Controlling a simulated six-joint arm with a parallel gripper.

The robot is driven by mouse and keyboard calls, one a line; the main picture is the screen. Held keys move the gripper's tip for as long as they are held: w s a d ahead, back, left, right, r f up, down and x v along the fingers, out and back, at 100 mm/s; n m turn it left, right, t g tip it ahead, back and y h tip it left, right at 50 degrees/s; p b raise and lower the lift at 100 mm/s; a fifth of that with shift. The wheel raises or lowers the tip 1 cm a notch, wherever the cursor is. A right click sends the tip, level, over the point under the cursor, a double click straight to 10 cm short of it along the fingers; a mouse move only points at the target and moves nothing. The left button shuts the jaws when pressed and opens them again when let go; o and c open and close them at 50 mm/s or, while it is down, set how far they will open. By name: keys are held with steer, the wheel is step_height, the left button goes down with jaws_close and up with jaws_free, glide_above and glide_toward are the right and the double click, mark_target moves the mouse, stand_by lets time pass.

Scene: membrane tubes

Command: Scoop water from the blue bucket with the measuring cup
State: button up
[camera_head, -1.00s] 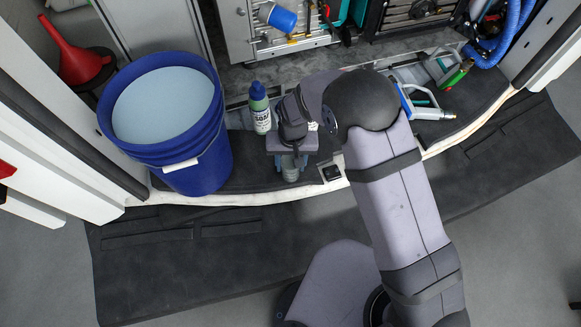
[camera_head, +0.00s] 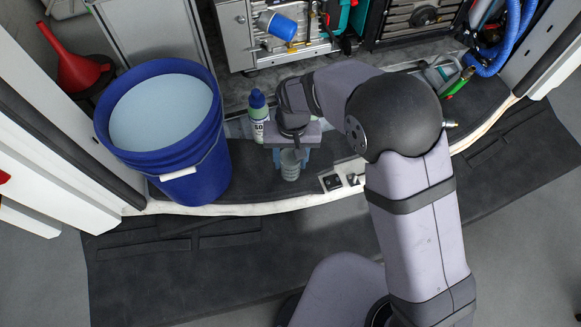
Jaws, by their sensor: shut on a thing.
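The blue bucket (camera_head: 205,155) stands upright at the left, with pale water (camera_head: 160,108) in it up to near the rim. My gripper (camera_head: 290,160) is to the right of the bucket, apart from it, and points down. Its fingers are shut on a small grey, see-through cup, which I take for the measuring cup (camera_head: 290,172). The cup looks about upright. Its upper part is hidden under the gripper, and I cannot tell whether it touches the floor mat or holds anything.
A white bottle with a blue cap (camera_head: 258,112) stands right behind my gripper. A red funnel (camera_head: 82,70) is at the far left behind the bucket. A tool rack with a blue and white cylinder (camera_head: 278,24) is at the back. Blue hoses (camera_head: 512,45) hang at the right.

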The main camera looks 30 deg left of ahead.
steer(key=shift+r, duration=1.3)
steer(key=shift+n, duration=0.3)
